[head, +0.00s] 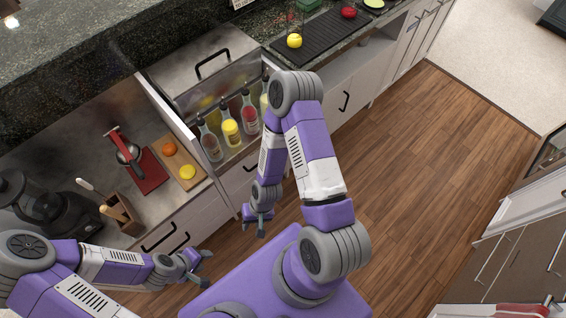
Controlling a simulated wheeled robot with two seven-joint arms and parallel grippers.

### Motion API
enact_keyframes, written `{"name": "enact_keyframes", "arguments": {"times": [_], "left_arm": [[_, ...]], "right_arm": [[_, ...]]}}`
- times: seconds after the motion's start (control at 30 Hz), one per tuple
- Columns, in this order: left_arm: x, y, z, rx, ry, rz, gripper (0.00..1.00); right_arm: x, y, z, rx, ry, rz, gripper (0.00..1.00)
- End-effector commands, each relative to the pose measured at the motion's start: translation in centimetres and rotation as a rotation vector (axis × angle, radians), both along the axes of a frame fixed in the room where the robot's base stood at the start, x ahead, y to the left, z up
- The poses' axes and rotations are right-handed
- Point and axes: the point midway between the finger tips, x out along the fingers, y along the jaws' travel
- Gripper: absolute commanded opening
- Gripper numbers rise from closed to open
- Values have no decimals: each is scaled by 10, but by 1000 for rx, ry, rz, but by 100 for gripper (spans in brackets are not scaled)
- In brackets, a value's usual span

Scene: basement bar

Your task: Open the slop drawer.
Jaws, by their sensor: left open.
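White drawer and cabinet fronts with black bar handles line the bar's near side; no label shows which is the slop drawer. The left front (205,222) has dark handles (160,238) low at its left. Another front under the bottle rack has a handle (250,165) partly behind my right arm. A further front (338,90) to the right has an upright handle (345,101). All these fronts look closed. My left gripper (207,268) is open and empty, right of the left handles and apart from them. My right gripper (254,230) hangs open and empty near the left front's right end.
Several bottles (231,132) stand in a rack beside a steel lidded bin (205,75). A red citrus press (150,172), a cutting board (178,160) with fruit, a utensil holder (122,214) and a blender (42,205) stand on the left counter. Wooden floor (430,170) is clear at right.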

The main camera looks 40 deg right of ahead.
Motion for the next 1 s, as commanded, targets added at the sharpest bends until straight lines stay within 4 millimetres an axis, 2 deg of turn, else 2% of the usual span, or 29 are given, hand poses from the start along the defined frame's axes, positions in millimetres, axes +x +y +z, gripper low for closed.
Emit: {"name": "enact_keyframes", "arguments": {"times": [0.03,0.17,0.27,0.37,0.47,0.5,0.63,0.67,0.73,0.83,0.9,1.0], "left_arm": [[0,0,-2,0,0,1,43],[0,0,-6,1,1,1,43],[0,0,-9,1,1,1,43],[0,0,-12,0,0,1,43],[0,0,-15,0,0,1,43],[0,0,-16,0,0,0,43],[0,0,-19,0,0,0,43],[0,0,-19,0,0,0,43],[0,0,-20,0,0,0,43],[0,0,-20,0,0,0,43],[0,0,-21,0,0,0,43],[0,0,-23,0,0,0,43]], "right_arm": [[3,-4,-14,18,80,-136,38],[13,-11,-49,107,389,-645,38],[31,-15,-71,233,681,-1094,38],[60,-28,-86,415,990,-1516,38],[96,-58,-96,662,1313,-1874,38],[109,-75,-99,774,1438,-1986,38],[139,-141,-105,1166,1799,-2206,38],[143,-156,-106,-1235,-1840,2197,38],[148,-188,-107,-1272,-1773,1996,38],[149,-219,-108,-1305,-1716,1815,38],[150,-228,-108,-1316,-1699,1751,38],[158,-229,-109,-1321,-1692,1722,38]]}}
